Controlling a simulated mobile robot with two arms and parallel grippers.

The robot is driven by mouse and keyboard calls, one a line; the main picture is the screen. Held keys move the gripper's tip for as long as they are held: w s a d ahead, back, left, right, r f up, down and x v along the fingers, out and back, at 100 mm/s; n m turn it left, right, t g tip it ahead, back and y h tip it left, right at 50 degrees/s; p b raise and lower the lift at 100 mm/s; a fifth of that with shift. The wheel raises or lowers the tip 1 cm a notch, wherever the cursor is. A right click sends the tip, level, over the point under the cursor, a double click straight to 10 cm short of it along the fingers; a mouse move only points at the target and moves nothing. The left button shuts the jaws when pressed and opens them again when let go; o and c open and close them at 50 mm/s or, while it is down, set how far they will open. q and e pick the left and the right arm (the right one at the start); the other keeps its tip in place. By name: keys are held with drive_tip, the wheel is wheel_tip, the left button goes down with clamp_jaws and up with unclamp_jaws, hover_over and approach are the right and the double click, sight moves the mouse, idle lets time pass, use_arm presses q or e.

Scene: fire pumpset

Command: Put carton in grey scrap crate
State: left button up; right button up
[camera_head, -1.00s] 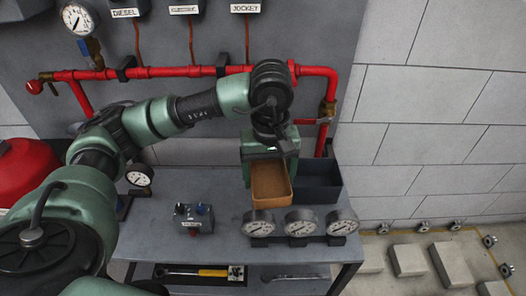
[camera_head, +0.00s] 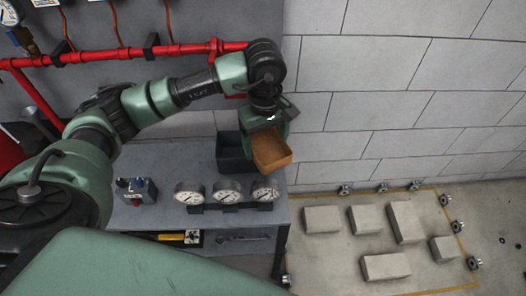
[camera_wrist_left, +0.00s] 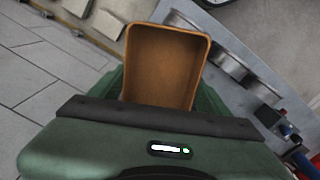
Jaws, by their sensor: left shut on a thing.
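The carton is an open, empty orange-brown box (camera_head: 272,153). My left gripper (camera_head: 268,138) is shut on it and holds it up near the table's right end. The left wrist view shows the carton (camera_wrist_left: 164,70) from above between the green fingers (camera_wrist_left: 160,98), its open side facing the camera. The dark grey crate (camera_head: 232,158) stands at the back right of the table, just left of the carton in the head view and partly hidden by it. My right gripper is not in view.
Three gauges (camera_head: 227,192) stand along the front of the table (camera_head: 190,160). A small control box (camera_head: 136,190) is to their left. A red pipe (camera_head: 120,56) runs behind. Concrete blocks (camera_head: 405,222) lie on the floor at right.

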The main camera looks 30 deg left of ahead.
sight(261, 139)
use_arm(q)
drive_tip(key=w+a+n+p, duration=0.2)
drive_tip(key=n, duration=0.1)
drive_tip(key=w+a+n, duration=0.1)
drive_tip(key=n, duration=0.1)
drive_tip(key=shift+r+p, duration=0.35)
drive_tip(key=shift+p, duration=0.05)
drive_tip(key=w+a+f+n, duration=0.2)
drive_tip(key=a+f+n, duration=0.5)
drive_tip(key=f+n, duration=0.1)
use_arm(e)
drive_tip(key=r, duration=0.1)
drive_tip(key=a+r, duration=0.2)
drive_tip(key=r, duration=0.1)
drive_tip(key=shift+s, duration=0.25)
use_arm(q)
drive_tip(key=shift+a, duration=0.1)
drive_tip(key=o, duration=1.7)
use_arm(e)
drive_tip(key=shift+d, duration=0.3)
